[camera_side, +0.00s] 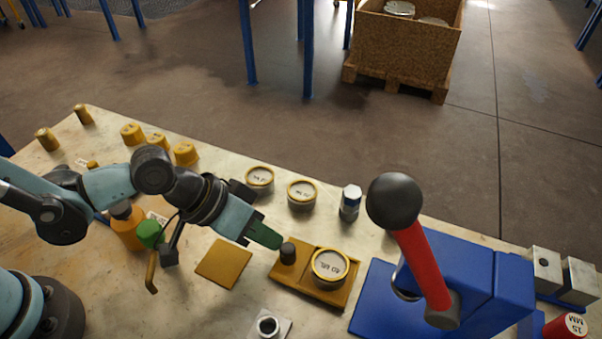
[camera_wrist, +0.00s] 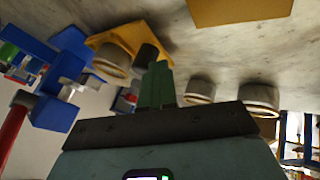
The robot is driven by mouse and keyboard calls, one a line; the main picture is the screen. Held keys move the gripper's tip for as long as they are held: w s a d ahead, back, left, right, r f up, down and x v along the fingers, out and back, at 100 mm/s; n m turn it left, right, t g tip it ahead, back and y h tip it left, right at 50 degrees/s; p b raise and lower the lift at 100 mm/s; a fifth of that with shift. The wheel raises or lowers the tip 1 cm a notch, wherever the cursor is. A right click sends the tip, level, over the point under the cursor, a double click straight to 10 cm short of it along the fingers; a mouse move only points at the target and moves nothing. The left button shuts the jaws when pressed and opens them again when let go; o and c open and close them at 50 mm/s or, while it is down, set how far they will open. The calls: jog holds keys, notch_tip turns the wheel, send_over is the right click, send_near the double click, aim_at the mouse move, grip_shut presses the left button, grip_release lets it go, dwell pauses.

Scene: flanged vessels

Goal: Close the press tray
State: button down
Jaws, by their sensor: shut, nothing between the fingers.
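The press tray (camera_side: 318,294) is a flat yellow-brown plate lying just left of the blue press (camera_side: 478,270). It carries a dark knob (camera_side: 288,253) at its left end and a round flanged vessel (camera_side: 330,268) with a labelled pale top. In the wrist view the tray (camera_wrist: 119,33), the knob (camera_wrist: 147,54) and the vessel (camera_wrist: 112,61) show at upper left. My gripper (camera_side: 277,241) has green fingers, shut and empty, with the tips close beside the knob on its left. I cannot tell whether they touch it. The fingers also show in the wrist view (camera_wrist: 158,72).
The press has a red lever (camera_side: 422,262) with a black ball (camera_side: 394,201) standing high. Two flanged vessels (camera_side: 302,194) (camera_side: 260,179) and a silver-blue cylinder (camera_side: 350,202) stand behind the tray. A loose yellow plate (camera_side: 223,263) lies left of it. An orange bottle (camera_side: 127,229) stands near my arm.

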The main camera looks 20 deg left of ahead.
aim_at(347, 270)
jog(key=d, duration=1.1)
jog(key=shift+d, duration=0.35)
jog(key=shift+r, duration=0.1)
jog(key=shift+a+v, duration=0.35)
jog(key=shift+v, duration=4.75)
jog(key=w+a+r+n+t+y, duration=0.1)
jog(key=w+a+y, duration=0.1)
jog(key=a, duration=1.3)
jog(key=w+a+r+n+t+y, duration=0.1)
jog(key=a+y, duration=0.3)
jog(key=a, duration=1.2)
jog(key=shift+w+a+r+n+t, duration=0.25)
jog(key=shift+w+n+t, duration=0.25)
jog(key=shift+w+t, duration=0.15)
